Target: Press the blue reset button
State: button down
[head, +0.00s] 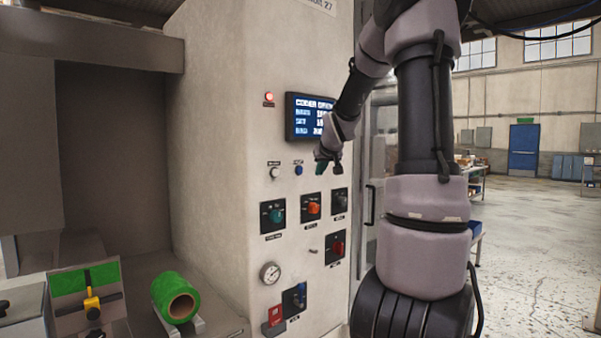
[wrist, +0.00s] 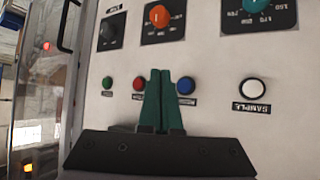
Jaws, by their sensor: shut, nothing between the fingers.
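The blue reset button (head: 298,170) is a small round button on the pale machine panel, under the screen and right of a white button. It also shows in the wrist view (wrist: 186,86), just right of my fingers, with a label too small to read. My gripper (head: 322,168) is in front of the panel, right of the blue button in the head view. In the wrist view my gripper's green fingers (wrist: 160,72) are shut together and empty, between the blue button and a red button (wrist: 139,84). I cannot tell the gap to the panel.
A white button (wrist: 253,89) labelled SAMPLE and a green button (wrist: 107,83) are in the same row. Rotary knobs (head: 312,207) sit below the row and a lit screen (head: 310,117) above. A green roll (head: 175,297) lies at lower left. Open floor is at right.

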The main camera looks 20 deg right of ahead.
send_near(302, 175)
jog(key=shift+w+d+f, duration=0.3)
jog(key=shift+w+f, duration=0.25)
jog(key=shift+f, duration=0.15)
jog(key=shift+w+d+f, duration=0.3)
jog(key=shift+w+f, duration=0.2)
jog(key=shift+f, duration=0.25)
jog(key=shift+w, duration=0.15)
dwell(1.3)
jog(key=shift+w+a, duration=0.15)
jog(key=shift+w, duration=0.1)
jog(key=shift+w+a, duration=0.15)
jog(key=shift+w, duration=0.25)
dwell(0.6)
dwell(0.3)
jog(key=shift+s+d, duration=0.3)
jog(key=shift+s, duration=0.5)
